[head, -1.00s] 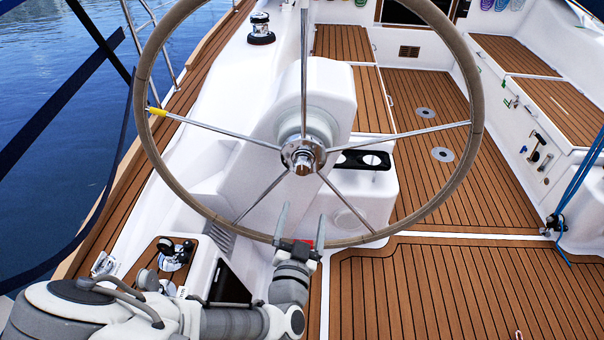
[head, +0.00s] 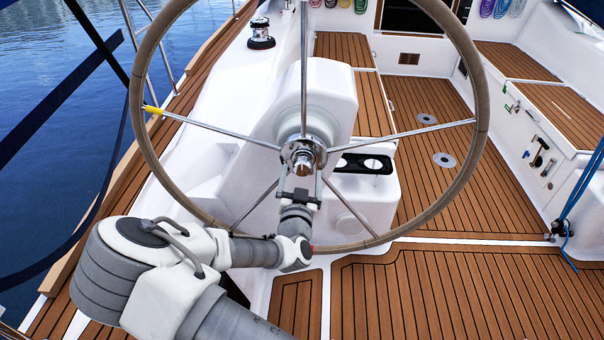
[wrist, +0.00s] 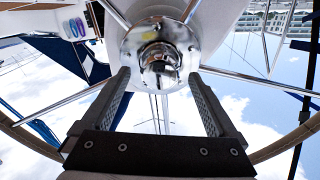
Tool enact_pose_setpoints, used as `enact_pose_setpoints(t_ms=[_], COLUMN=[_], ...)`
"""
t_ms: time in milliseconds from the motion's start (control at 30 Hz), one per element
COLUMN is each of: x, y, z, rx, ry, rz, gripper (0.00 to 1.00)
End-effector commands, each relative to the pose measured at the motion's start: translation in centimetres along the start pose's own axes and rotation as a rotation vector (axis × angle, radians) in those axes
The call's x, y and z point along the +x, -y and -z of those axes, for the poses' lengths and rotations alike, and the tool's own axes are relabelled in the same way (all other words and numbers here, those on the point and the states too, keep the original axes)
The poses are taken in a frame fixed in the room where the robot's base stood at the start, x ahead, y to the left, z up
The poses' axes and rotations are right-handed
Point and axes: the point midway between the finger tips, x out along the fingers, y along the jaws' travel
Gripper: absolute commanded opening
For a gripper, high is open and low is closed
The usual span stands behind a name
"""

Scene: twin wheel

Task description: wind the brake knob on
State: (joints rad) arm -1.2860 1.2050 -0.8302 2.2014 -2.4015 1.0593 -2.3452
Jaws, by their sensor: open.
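The brake knob (head: 303,160) is a chrome knob at the hub of the big steering wheel (head: 478,118). It also shows in the wrist view (wrist: 160,60), straight ahead in the middle of a round chrome hub plate. My gripper (head: 301,183) is just below and in front of the hub in the head view. In the wrist view its two fingers (wrist: 162,88) stand apart, one on each side below the knob. The gripper is open and empty. I cannot tell from these frames whether a finger touches the hub.
Chrome spokes (head: 400,136) run from the hub to the rim around my gripper. The white pedestal (head: 330,95) stands behind the hub. A black cup holder (head: 362,163) is to the right. The teak deck (head: 470,290) at lower right is clear.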

Motion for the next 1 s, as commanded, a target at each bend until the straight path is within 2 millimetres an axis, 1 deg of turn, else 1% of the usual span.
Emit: enact_pose_setpoints(t_ms=[33,100,200,500,533,1000], x=[0.8,1.5,2.1,2.3,2.3,2.3], y=[-0.1,0.0,-0.1,0.0,0.0,0.0], z=[-0.1,-0.1,0.0,0.0,0.0,0.0], rx=[0.002,0.002,0.000,0.000,0.000,0.000], ry=[-0.002,-0.001,-0.001,0.000,0.000,0.000], rz=[-0.001,0.000,-0.001,0.000,0.000,0.000], gripper=[0.94,0.94,0.94,0.94,0.92,0.08])
